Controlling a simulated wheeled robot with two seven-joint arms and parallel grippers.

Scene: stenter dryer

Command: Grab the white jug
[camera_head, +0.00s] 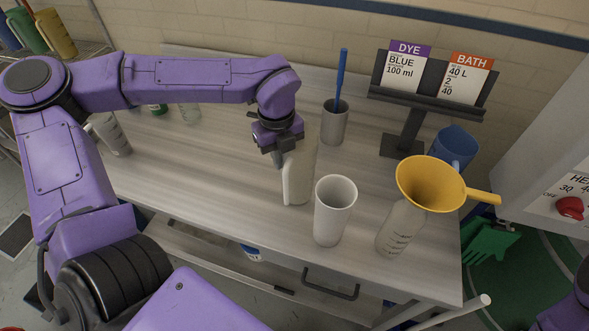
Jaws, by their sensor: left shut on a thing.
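The fingertips are partly hidden, so the exact grip is hard to see. My right gripper is not in view; only a bit of my right arm shows at the lower right corner.
Right of the jug stands a clear bottle (399,228) with a yellow funnel (430,183). Behind are a grey cup (334,124) with a blue stick, a card stand (405,135) and a blue jug (455,147).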

